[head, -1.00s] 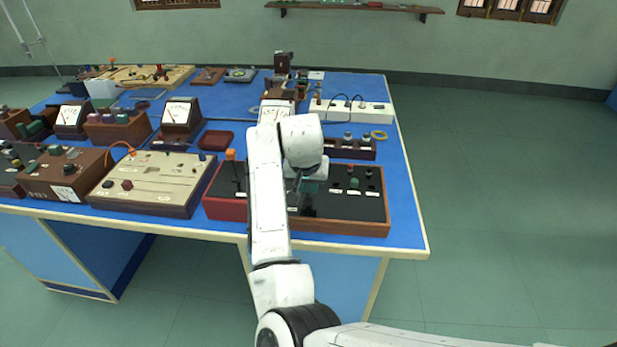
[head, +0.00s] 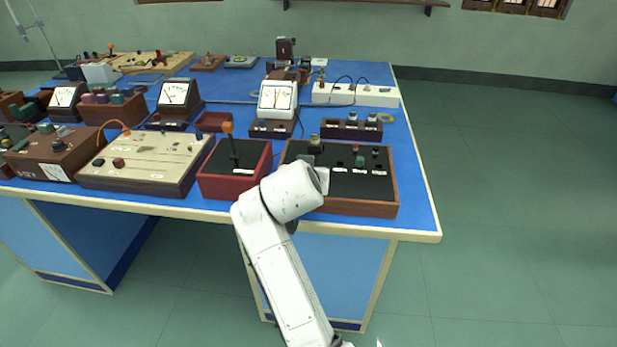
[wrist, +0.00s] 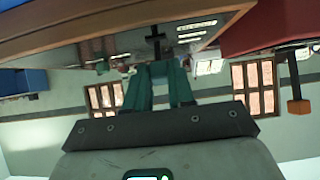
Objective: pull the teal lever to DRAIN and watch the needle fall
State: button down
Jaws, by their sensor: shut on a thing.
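My gripper (wrist: 160,72) has teal fingers in the wrist view, shut close to a black panel. A dark cross-shaped piece (wrist: 155,42), probably the lever stem in its slot, stands just beyond the fingertips. The teal lever's handle cannot be told apart from the fingers. In the head view the black panel in a wooden frame (head: 342,208) lies at the table's front edge, and my white wrist covers its front left part and hides the fingers. A white-faced meter (head: 277,97) stands behind it; its thin needle looks near upright, but the scale is unreadable.
Left of the panel stands a red box (head: 233,187) with an orange-tipped lever (head: 228,128), which also shows in the wrist view (wrist: 299,106). A cream board (head: 140,165) lies farther left. Small knobs (head: 360,161) stand on the panel. Floor at right is clear.

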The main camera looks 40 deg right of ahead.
dwell(0.3)
jog(key=c, duration=1)
grip_release()
jog(key=shift+o, duration=0.2)
jog(key=v, duration=1)
jog(key=shift+s+a+r, duration=0.2)
jog(key=shift+s+a, duration=0.05)
jog(key=shift+a, duration=0.05)
jog(key=s+d+f+n+g+y+p, duration=0.2)
jog(key=s+f+n+g+y+p, duration=0.3)
jog(key=s+f, duration=0.7)
jog(key=s+a+f+n+y, duration=0.2)
jog(key=s+a+f, duration=0.1)
jog(key=s, duration=0.3)
jog(key=s+a+f+n+g+y+p, duration=0.1)
jog(key=s+a+f+n, duration=0.2)
jog(key=s+f, duration=0.3)
jog(key=shift+s+a+y, duration=0.4)
jog(key=shift+s+a, duration=0.2)
jog(key=shift+s, duration=0.1)
